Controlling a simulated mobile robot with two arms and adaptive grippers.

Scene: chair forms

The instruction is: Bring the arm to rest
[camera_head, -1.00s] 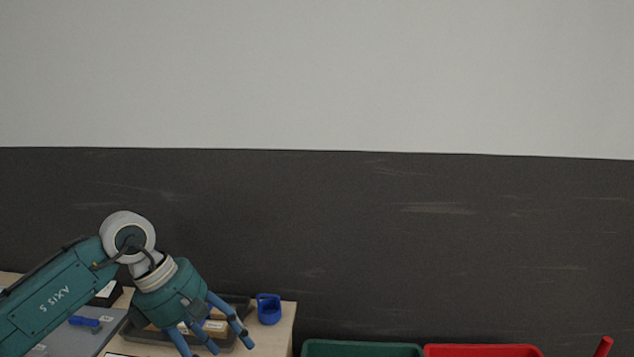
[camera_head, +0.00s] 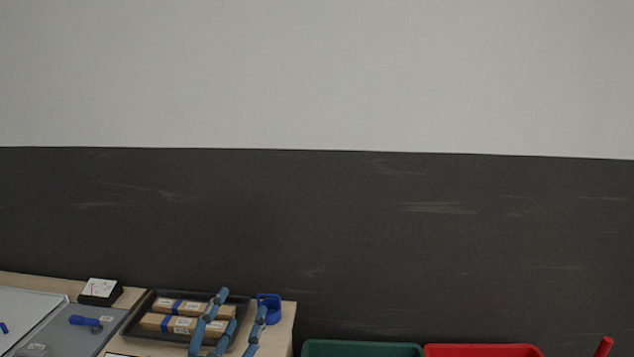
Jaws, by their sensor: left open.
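My left gripper (camera_head: 237,318) shows only by its blue jointed fingers at the bottom of the head view. The fingers point upward and are spread apart, open with nothing between them. They appear in front of the right part of a black tray (camera_head: 143,305) on the wooden table (camera_head: 281,336). The palm and the rest of my left arm are below the frame's edge. My right gripper is not in view.
The tray holds wrapped brown bars (camera_head: 180,307). A blue holder (camera_head: 269,301) stands right of it. A small black meter (camera_head: 100,291) and a blue-handled tool (camera_head: 84,321) lie left. Green (camera_head: 362,348) and red (camera_head: 482,350) bins stand right of the table.

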